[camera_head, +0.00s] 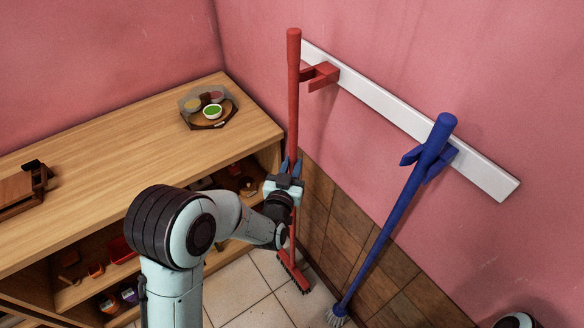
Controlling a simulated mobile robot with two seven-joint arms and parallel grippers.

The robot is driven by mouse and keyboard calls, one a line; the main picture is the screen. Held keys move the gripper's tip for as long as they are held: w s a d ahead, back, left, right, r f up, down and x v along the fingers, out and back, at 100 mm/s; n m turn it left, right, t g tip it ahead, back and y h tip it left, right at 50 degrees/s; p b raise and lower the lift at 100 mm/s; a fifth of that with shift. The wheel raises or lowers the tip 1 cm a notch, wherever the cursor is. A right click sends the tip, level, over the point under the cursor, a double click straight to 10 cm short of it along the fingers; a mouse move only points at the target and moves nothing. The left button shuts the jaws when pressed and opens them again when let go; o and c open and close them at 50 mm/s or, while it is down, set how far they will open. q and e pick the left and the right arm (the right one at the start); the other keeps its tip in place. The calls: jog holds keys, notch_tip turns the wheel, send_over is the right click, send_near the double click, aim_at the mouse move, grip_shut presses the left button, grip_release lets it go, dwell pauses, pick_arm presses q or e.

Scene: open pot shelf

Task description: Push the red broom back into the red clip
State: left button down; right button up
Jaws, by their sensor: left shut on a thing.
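The red broom (293,105) stands nearly upright in the camera_head view, with its red brush head (294,276) low by the floor. My left gripper (287,166) is shut on its handle, well below the top. The red clip (321,75) is fixed on the white wall rail (385,103) and sticks out from the wall. Whether the brush touches the floor is hard to tell. My right gripper is not in view.
A blue broom (402,205) leans in a blue clip (410,157) farther right on the rail. A wooden shelf unit (110,150) stands at left, bearing a tray with bowls (209,106). Tiled floor (240,289) is free below.

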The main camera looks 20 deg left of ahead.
pick_arm(q)
jog(key=shift+w+d, duration=0.15)
jog(key=shift+d, duration=0.15)
dwell(0.4)
jog(key=shift+w+a+b, duration=0.15)
jog(key=shift+b, duration=0.35)
jog(key=shift+w, duration=0.1)
dwell(0.4)
jog(key=shift+w+d, duration=0.8)
jog(key=shift+w+a+b, duration=0.15)
jog(key=shift+a+b, duration=0.05)
jog(key=shift+b, duration=0.2)
jog(key=shift+w+d, duration=0.1)
jog(key=shift+d, duration=0.05)
dwell(0.5)
jog(key=shift+w+d, duration=0.45)
jog(key=shift+w, duration=0.1)
jog(key=shift+w+b, duration=0.1)
jog(key=shift+b, duration=0.25)
dwell(0.3)
